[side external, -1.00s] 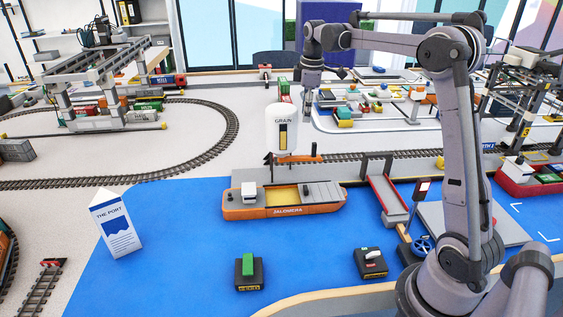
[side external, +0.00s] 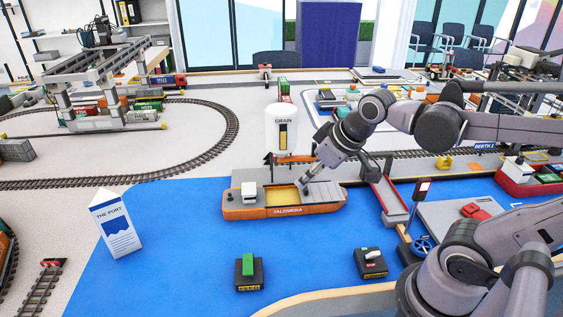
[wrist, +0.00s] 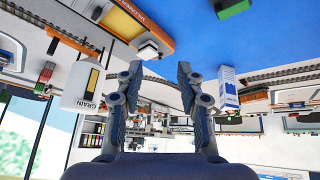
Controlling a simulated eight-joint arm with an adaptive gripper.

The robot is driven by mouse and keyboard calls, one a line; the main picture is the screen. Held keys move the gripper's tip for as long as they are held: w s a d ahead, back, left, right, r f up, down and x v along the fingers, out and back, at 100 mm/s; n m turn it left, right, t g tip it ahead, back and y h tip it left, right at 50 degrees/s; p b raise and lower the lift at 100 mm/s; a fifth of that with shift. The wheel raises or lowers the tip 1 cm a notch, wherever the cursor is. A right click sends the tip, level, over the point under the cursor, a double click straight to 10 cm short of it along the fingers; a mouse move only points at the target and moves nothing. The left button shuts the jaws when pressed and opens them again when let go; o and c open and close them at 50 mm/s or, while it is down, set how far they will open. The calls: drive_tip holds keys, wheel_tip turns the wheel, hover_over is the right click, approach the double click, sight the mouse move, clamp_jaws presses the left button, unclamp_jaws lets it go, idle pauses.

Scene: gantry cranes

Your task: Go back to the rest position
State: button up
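My gripper (side external: 308,186) is at the end of the outstretched arm, above or in front of the right part of the orange ship JALOMCRA (side external: 284,212) in the side view; I cannot tell the exact height gap. In the wrist view my gripper (wrist: 158,76) has its two fingers apart, with nothing between them. The ship (wrist: 140,22) shows upside down at the top there. The white GRAIN silo (side external: 281,130) stands just behind the ship; it also shows in the wrist view (wrist: 82,88).
A red ramp (side external: 389,196) stands right of the ship.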

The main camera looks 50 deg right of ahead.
drive_tip(key=shift+s+a+f+m+t, duration=0.2)
drive_tip(key=shift+s+a+f, duration=0.25)
drive_tip(key=shift+s+f, duration=0.15)
drive_tip(key=shift+s+a+f+m+t, duration=0.2)
drive_tip(key=shift+s+a+f, duration=0.2)
drive_tip(key=shift+s+f, duration=0.2)
